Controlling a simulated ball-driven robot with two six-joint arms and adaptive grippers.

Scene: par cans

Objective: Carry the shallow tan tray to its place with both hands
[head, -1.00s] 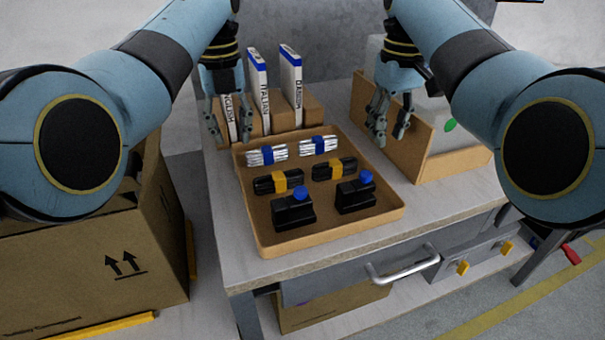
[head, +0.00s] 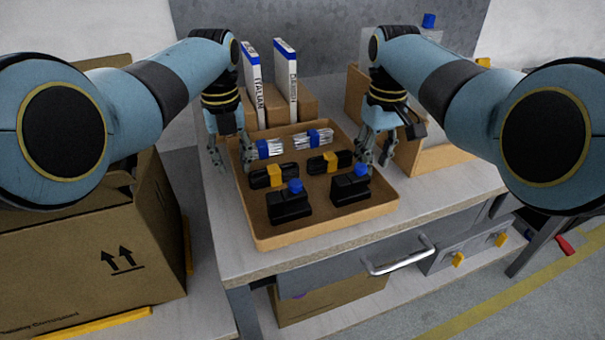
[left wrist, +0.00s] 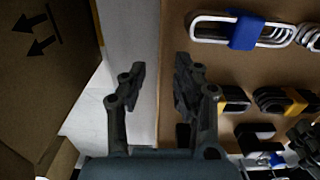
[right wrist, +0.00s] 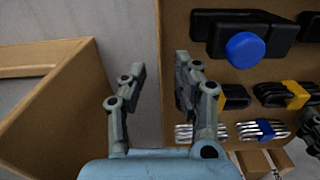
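The shallow tan tray (head: 325,229) lies on the grey bench top. It holds two white cable bundles with blue straps (head: 313,139), two black bundles with yellow straps (head: 274,175) and two black clamps with blue knobs (head: 290,205). My left gripper (head: 234,167) is at the tray's left side. In the left wrist view its open fingers (left wrist: 158,72) stand either side of the tray's edge, with gaps. My right gripper (head: 375,162) is at the right side. In the right wrist view its open fingers (right wrist: 158,72) likewise lie either side of that edge. Finger height against the rim is unclear.
An upright tan panelled box (head: 430,160) stands close to the right of the tray. Labelled booklets (head: 286,85) in cardboard holders stand behind it. A large cardboard box (head: 100,245) is at the left. A drawer handle (head: 398,258) juts out below the bench's front edge.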

